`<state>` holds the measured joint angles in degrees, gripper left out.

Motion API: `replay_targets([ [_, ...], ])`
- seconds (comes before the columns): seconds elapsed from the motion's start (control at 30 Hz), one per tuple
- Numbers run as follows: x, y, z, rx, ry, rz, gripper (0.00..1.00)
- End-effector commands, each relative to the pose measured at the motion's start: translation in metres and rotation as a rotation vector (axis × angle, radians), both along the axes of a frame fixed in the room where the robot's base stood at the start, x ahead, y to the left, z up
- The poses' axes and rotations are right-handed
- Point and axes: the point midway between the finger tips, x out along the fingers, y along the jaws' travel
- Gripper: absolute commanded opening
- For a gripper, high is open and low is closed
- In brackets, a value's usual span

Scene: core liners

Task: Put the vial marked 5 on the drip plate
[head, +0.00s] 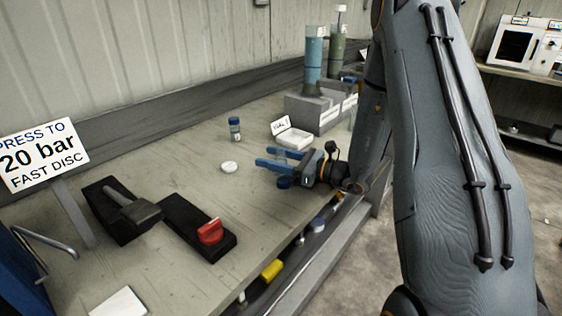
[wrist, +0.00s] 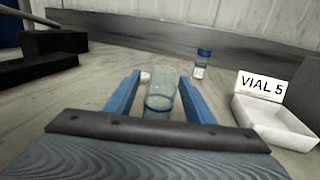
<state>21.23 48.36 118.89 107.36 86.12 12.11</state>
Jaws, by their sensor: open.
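My gripper (wrist: 160,88) has two blue fingers spread apart, low over the bench. A clear glass cylinder (wrist: 161,92) shows between the fingers in the wrist view; I see no number on it and cannot tell whether they touch it. A blue-capped vial (head: 235,129) stands upright farther back, also in the wrist view (wrist: 202,68); its label is too small to read. A white tray (wrist: 270,127) has a card (wrist: 262,87) reading "VIAL 5". A small white disc (head: 229,167) lies on the bench. I cannot tell which is the drip plate.
Grey blocks (head: 313,112) with tall cylinders stand at the back. The bench between the fixture and the white disc is clear.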

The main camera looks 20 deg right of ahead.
Motion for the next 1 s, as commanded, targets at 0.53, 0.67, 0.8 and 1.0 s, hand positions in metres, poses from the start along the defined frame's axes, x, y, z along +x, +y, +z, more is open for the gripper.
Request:
replay_targets([
  [0.53, 0.0077, 0.0101, 0.0000, 0.001, 0.001, 0.000, 0.22],
  [0.67, 0.0077, 0.0101, 0.0001, 0.001, 0.001, 0.000, 0.05],
  [0.8, 0.0078, 0.0101, 0.0001, 0.001, 0.001, 0.000, 0.01],
  [1.0, 0.0078, 0.0100, 0.0040, 0.001, -0.001, 0.000, 0.01],
])
